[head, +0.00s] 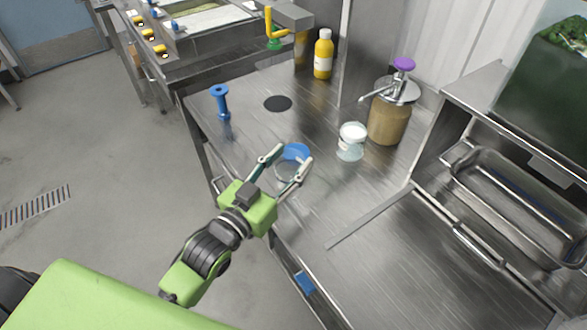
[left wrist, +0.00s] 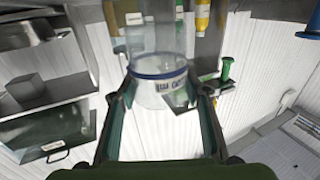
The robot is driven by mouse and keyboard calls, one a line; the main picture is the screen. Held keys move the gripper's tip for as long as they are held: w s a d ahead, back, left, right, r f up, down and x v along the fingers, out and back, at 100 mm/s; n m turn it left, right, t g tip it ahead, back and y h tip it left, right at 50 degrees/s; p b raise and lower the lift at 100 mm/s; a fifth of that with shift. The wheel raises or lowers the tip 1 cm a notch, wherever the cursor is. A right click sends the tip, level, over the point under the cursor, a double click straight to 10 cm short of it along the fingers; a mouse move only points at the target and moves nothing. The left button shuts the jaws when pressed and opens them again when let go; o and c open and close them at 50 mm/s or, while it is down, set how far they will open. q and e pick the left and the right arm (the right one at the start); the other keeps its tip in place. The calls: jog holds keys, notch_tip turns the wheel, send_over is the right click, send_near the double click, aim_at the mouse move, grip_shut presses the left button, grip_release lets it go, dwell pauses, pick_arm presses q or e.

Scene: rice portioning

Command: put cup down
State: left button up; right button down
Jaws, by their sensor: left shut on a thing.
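My left gripper (head: 285,166) is shut on a clear cup with blue on it (head: 293,152), above or at the near edge of the steel counter. In the left wrist view the cup (left wrist: 160,92) sits between the two fingers (left wrist: 159,95) and shows a blue band and dark lettering. I cannot tell whether the cup touches the counter. My right gripper is in neither view.
On the steel counter (head: 330,205) stand a white-topped tub (head: 352,140), a brown pump jar (head: 388,122), a yellow bottle (head: 323,55) and a blue-handled tool (head: 221,105). A steel pan (head: 520,205) is at the right. The counter's front middle is clear.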

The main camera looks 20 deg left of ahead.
pick_arm(q)
jog(key=s+a+r+p, duration=0.3)
jog(key=s+a+r, duration=0.5)
jog(key=s, duration=0.2)
jog(key=shift+r, duration=0.25)
jog(key=shift+s, duration=0.1)
